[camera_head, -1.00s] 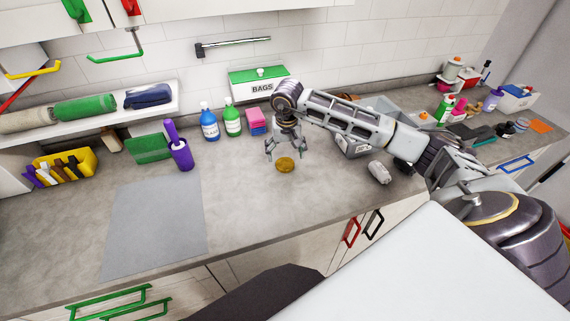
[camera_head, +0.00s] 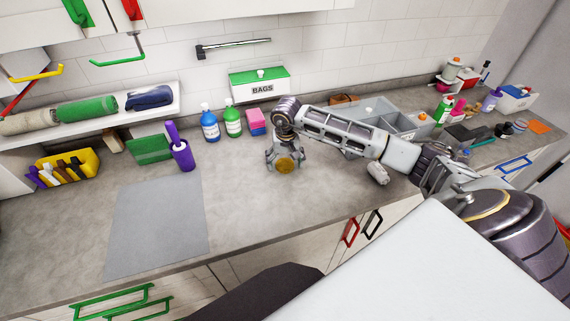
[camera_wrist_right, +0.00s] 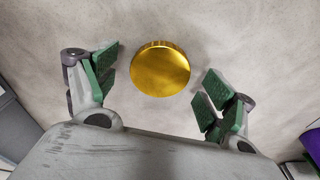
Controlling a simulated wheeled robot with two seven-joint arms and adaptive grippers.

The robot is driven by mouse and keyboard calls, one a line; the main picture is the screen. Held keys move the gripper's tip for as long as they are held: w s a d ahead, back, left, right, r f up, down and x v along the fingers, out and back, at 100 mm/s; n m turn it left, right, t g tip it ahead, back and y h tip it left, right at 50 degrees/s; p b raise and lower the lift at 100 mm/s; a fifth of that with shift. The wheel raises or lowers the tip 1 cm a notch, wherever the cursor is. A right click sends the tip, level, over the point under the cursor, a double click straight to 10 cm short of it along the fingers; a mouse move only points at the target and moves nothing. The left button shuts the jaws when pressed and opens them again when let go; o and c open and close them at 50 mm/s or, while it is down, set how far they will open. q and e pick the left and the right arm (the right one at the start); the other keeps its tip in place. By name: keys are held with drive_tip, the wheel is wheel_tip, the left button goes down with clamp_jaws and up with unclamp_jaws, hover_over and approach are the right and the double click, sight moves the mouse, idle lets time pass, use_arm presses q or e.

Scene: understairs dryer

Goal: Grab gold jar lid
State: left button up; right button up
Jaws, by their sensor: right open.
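The gold jar lid (camera_head: 285,164) lies flat on the grey counter in the head view. It shows whole in the right wrist view (camera_wrist_right: 160,69), as a shiny gold disc with a ridged rim. My right gripper (camera_head: 285,168) is over the lid, its fingers spread to either side. In the right wrist view my right gripper (camera_wrist_right: 160,88) is open, with green finger pads left and right of the lid. The pads look apart from the lid, with a gap on each side. My left gripper is not in view.
A blue bottle (camera_head: 210,125), a green bottle (camera_head: 232,121) and a pink-and-blue sponge stack (camera_head: 256,121) stand behind the gripper. A white roll-like object (camera_head: 378,174) lies to the right.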

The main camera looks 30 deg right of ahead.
drive_tip(key=shift+f, duration=0.2)
idle(0.3)
drive_tip(key=c, duration=0.7)
